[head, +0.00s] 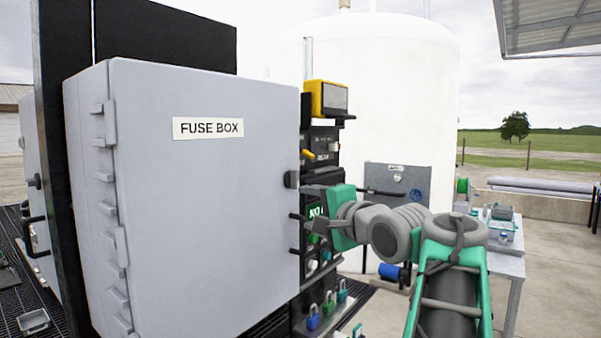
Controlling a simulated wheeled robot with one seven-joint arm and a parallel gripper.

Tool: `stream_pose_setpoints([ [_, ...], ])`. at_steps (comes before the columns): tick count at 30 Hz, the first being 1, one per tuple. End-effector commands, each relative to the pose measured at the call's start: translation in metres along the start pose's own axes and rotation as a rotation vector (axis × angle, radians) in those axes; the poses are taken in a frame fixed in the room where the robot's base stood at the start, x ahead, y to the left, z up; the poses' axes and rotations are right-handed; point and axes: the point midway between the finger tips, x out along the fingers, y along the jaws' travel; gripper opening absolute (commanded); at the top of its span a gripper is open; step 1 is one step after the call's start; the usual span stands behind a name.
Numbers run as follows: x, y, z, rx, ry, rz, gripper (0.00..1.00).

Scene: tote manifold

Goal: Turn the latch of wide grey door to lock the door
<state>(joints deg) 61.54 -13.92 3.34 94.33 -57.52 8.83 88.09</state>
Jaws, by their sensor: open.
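The wide grey door (200,220) is the front of a large grey box labelled "FUSE BOX", and it looks closed. Hinges run down its left side. A small dark latch (291,179) sits on its right edge, in the upper half. I cannot tell whether the fingers touch the door edge. The latch's exact turn is too small to read.
A black panel with a yellow device (326,98) stands right behind the door edge. Several coloured padlocks (329,303) hang below it. A white tank (385,90) with a grey cabinet (398,184) is behind. A table (505,262) with items stands at right.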

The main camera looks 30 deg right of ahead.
Motion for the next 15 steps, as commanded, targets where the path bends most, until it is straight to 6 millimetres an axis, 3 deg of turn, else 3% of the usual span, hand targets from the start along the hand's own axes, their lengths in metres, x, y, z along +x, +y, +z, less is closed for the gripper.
stream_pose_setpoints([
  [1,-0.010,-0.023,-0.013,0.051,0.002,-0.043,0.62],
  [5,-0.017,-0.046,-0.017,0.124,-0.020,-0.097,0.62],
  [15,0.042,-0.053,-0.015,0.127,-0.023,-0.097,0.62],
])
